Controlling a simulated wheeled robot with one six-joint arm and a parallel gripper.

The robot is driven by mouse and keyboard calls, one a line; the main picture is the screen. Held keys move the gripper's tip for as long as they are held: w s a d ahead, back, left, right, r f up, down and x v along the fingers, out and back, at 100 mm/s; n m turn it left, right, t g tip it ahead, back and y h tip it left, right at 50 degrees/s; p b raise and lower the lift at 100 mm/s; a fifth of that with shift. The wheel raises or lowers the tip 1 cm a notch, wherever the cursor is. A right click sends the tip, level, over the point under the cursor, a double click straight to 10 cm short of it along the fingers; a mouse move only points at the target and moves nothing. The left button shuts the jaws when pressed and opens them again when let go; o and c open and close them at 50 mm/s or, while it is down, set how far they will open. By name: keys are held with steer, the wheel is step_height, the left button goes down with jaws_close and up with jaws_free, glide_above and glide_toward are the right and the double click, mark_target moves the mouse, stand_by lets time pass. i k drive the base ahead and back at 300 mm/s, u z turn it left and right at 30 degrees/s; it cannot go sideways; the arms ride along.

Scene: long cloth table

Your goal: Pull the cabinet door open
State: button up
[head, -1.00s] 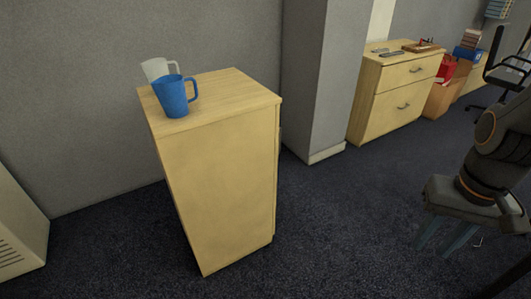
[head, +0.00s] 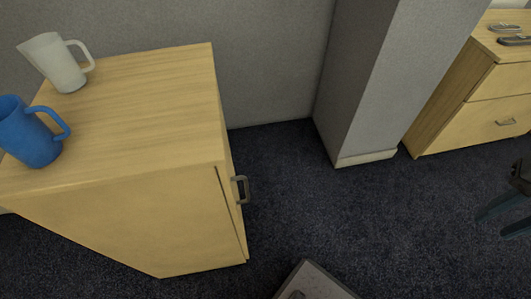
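The light wood cabinet (head: 125,225) stands at the left of the head view. Its door (head: 231,205) is on the right-hand face, seen at a steep slant, and looks shut with a thin dark seam along its edge. A dark handle (head: 242,190) sticks out from the door near the top. My gripper (head: 508,217) is at the right edge of the view, partly cut off. Its two fingers are apart with nothing seen between them. It is well to the right of the handle and does not touch it.
A blue mug (head: 33,135) and a whitish mug (head: 60,65) stand on the cabinet top. A grey pillar (head: 375,80) stands behind, against the wall. A wood drawer unit (head: 480,115) is at the upper right. Dark carpet (head: 300,205) lies clear beside the door.

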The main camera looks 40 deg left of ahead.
mark_target(227, 177)
steer(key=i, duration=0.6)
steer(key=u, duration=0.5)
steer(key=k, duration=0.55)
steer(key=u, duration=1.8)
